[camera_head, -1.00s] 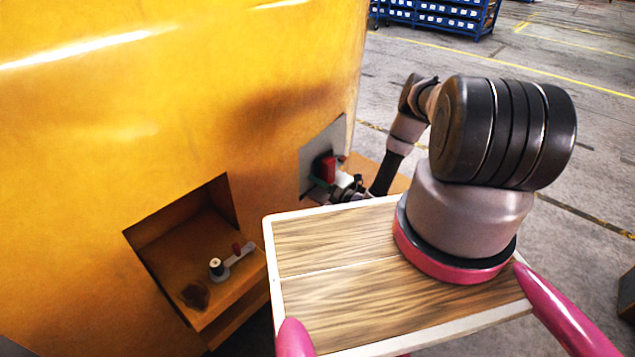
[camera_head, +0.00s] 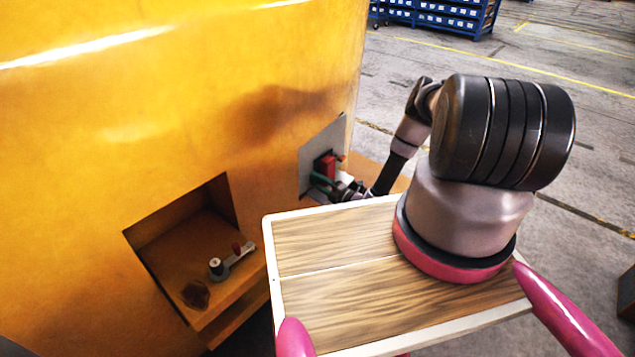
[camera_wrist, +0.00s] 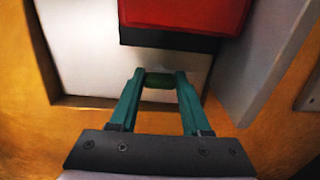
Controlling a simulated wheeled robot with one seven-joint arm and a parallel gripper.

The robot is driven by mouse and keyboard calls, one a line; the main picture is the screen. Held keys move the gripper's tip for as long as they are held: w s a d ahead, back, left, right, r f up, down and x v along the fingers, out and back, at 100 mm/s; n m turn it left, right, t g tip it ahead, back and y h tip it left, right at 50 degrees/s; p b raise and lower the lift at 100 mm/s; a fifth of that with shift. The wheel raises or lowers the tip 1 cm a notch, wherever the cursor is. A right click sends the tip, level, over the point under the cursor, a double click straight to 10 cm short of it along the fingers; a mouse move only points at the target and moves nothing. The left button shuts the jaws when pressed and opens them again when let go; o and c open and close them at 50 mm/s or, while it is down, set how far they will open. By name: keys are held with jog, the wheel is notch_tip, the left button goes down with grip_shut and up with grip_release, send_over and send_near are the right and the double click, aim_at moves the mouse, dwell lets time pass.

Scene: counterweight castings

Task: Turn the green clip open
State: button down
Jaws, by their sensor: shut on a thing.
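The green clip (camera_wrist: 158,80) is a small dark green piece between my fingertips in the wrist view, just below a red block with a dark underside. My gripper (camera_wrist: 160,76) has teal fingers, one on each side of the clip, and is shut on it. In the head view my gripper (camera_head: 322,181) is at the recess in the yellow casting, just below the red block (camera_head: 326,166). The clip cannot be told apart from the teal fingers there. Its exact angle is hard to read.
The yellow casting (camera_head: 190,110) fills the left. A lower pocket holds a small lever with a knob (camera_head: 216,266). In the wrist view a grey wall (camera_wrist: 262,65) stands close at the right of the recess. Open floor lies to the right.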

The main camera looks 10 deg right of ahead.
jog(key=shift+s+f, duration=0.1)
dwell(0.4)
jog(key=shift+c, duration=1.8)
grip_release()
jog(key=v, duration=1)
jog(key=shift+s+d, duration=0.25)
jog(key=shift+s, duration=0.05)
